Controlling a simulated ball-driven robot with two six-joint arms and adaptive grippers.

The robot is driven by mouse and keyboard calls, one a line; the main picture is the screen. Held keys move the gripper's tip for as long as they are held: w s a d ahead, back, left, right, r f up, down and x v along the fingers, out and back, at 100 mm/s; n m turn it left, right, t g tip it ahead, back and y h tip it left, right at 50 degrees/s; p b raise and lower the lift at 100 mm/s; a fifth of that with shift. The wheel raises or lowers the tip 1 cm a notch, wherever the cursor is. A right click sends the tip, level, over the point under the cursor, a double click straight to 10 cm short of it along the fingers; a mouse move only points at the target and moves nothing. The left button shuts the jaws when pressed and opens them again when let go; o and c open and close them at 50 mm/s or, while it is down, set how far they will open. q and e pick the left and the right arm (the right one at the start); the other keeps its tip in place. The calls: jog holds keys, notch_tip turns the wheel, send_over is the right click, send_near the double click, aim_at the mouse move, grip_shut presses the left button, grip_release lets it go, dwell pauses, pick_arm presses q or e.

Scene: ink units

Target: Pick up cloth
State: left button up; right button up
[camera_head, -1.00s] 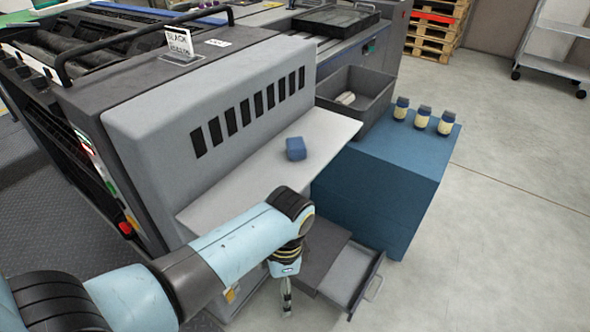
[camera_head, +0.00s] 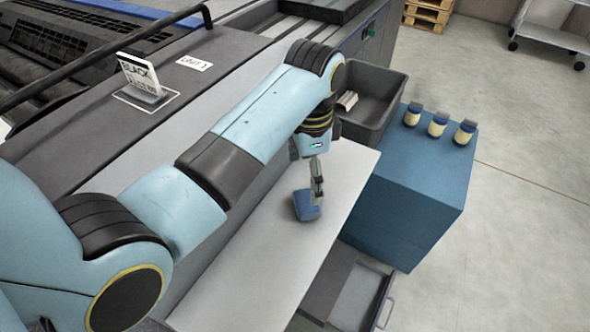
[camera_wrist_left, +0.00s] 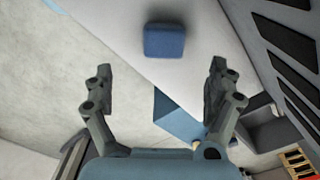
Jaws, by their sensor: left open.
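The cloth is a small folded blue block (camera_head: 305,206) lying on the light grey shelf (camera_head: 262,262) of the machine. In the left wrist view the cloth (camera_wrist_left: 164,41) lies on the shelf ahead of the fingertips, roughly midway between them. My left gripper (camera_head: 317,186) is just above and beside the cloth in the head view, partly overlapping it. In the wrist view the left gripper (camera_wrist_left: 160,80) has its two fingers spread wide with nothing between them. My right gripper is not in view.
A blue cabinet (camera_head: 410,215) stands right of the shelf, with several small blue-capped bottles (camera_head: 437,124) on top. A dark grey bin (camera_head: 385,93) stands behind it. An open drawer (camera_head: 372,300) is below the shelf. A label sign (camera_head: 140,75) stands on the machine.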

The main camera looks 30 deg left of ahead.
aim_at(307, 199)
pick_arm(q)
jog(key=shift+w+a+f, duration=0.4)
jog(key=shift+a+f, duration=0.05)
jog(key=shift+f, duration=0.15)
jog(key=f, duration=0.3)
jog(key=shift+s+d+f, duration=0.2)
jog(key=shift+d+f, duration=0.05)
jog(key=shift+a+f, duration=0.1)
jog(key=shift+f, duration=0.25)
notch_tip(307, 199, down, 5)
jog(key=shift+r+b, duration=0.2)
jog(key=shift+b, duration=0.2)
jog(key=shift+f, duration=0.25)
jog(key=shift+c, duration=1.6)
jog(key=c, duration=0.7)
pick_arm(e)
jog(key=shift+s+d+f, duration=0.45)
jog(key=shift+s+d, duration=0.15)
pick_arm(q)
jog(key=shift+c, duration=0.6)
